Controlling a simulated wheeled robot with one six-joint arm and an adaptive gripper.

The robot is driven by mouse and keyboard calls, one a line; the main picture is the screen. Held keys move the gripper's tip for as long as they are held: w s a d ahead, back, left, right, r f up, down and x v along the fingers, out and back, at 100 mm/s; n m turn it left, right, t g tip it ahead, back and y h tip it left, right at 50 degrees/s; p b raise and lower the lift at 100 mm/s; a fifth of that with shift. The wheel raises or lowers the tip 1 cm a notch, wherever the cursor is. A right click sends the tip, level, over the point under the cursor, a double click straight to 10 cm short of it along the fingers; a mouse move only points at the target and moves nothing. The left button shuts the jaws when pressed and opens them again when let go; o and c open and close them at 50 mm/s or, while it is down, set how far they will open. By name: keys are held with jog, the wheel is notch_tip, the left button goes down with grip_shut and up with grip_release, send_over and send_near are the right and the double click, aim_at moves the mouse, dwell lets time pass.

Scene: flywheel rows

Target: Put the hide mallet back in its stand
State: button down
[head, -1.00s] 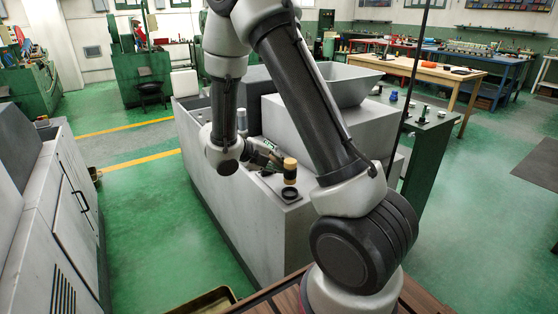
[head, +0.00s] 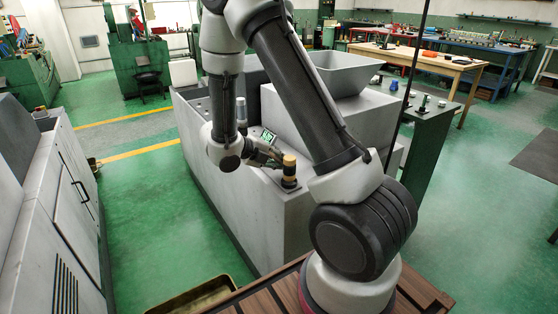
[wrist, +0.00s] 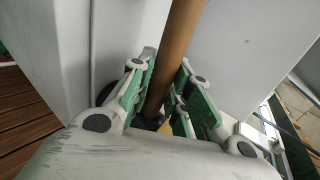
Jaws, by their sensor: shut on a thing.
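The hide mallet (head: 289,166) shows in the head view as a tan, upright cylindrical piece at the end of my gripper (head: 268,153). In the wrist view its brown wooden shaft (wrist: 178,45) runs between the two green-and-white fingers of my gripper (wrist: 166,75), which are shut on it. The stand (head: 290,185) is a small black round holder on the grey machine's top corner. The mallet is directly over it, and its lower end meets or overlaps the stand in the picture. Whether it is seated inside is hidden.
The grey machine (head: 235,205) has a raised block and hopper (head: 352,78) close behind my gripper. A grey cabinet (head: 45,215) stands at left, with open green floor (head: 150,220) between. A wooden bench (head: 430,60) is at the back right.

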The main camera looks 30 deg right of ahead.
jog(key=shift+f, duration=0.1)
jog(key=shift+f, duration=1)
jog(key=c, duration=1.3)
grip_release()
jog(key=shift+o, duration=0.2)
jog(key=v, duration=1.2)
